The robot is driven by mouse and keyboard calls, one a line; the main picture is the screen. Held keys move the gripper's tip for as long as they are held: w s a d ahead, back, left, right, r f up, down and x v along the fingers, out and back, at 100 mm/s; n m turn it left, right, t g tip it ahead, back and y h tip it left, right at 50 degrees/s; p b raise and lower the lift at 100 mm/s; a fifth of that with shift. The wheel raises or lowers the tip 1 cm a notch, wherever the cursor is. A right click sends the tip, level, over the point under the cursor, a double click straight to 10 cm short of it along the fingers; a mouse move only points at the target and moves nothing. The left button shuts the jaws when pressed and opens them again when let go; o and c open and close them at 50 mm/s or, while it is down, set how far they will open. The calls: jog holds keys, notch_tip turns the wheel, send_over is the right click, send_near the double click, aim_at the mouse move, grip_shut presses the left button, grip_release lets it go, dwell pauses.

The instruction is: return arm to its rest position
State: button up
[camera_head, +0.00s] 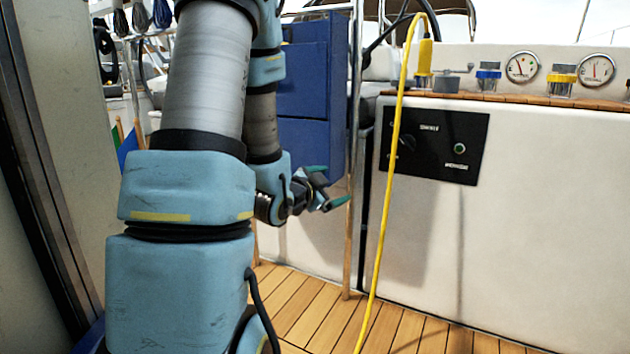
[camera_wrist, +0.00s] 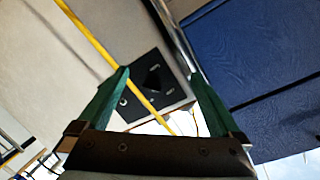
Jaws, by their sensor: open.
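My gripper (camera_head: 332,186) is in the middle of the head view, to the left of the white cockpit wall. Its green-tipped fingers stand apart with nothing between them. In the wrist view my gripper (camera_wrist: 160,82) also shows two green fingers spread wide and empty. My arm fills the left half of the head view and is folded, with the wrist low beside the thick blue links.
A black switch panel (camera_head: 433,139) is on the white wall. A yellow cable (camera_head: 386,210) hangs from a yellow plug (camera_head: 425,56) to the teak floor (camera_head: 318,312). A metal post (camera_head: 354,150) stands close beside my gripper. Blue cushions (camera_head: 303,90) are behind. Jars and gauges line the ledge.

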jog(key=s+a+n+g+y+p, duration=0.6)
jog(key=a+n+y, duration=0.1)
jog(key=a+n, duration=0.15)
jog(key=s+a+r+n+g+y+p, duration=0.1)
jog(key=s+n+g, duration=0.15)
jog(key=s, duration=0.35)
jog(key=s+a+r+n+g+p, duration=0.1)
jog(key=s+n+g+p, duration=0.15)
jog(key=s, duration=0.35)
jog(key=w+p+v, duration=0.2)
jog(key=p+v, duration=1)
jog(key=w+d+r+p+v, duration=0.1)
jog(key=w+p+v, duration=0.2)
jog(key=p+v, duration=0.9)
jog(key=w+p+v, duration=0.2)
jog(key=p+v, duration=1.1)
jog(key=shift+r+m+g, duration=0.35)
jog(key=shift+r+g, duration=0.05)
jog(key=shift+w+d, duration=0.1)
jog(key=shift+d, duration=0.1)
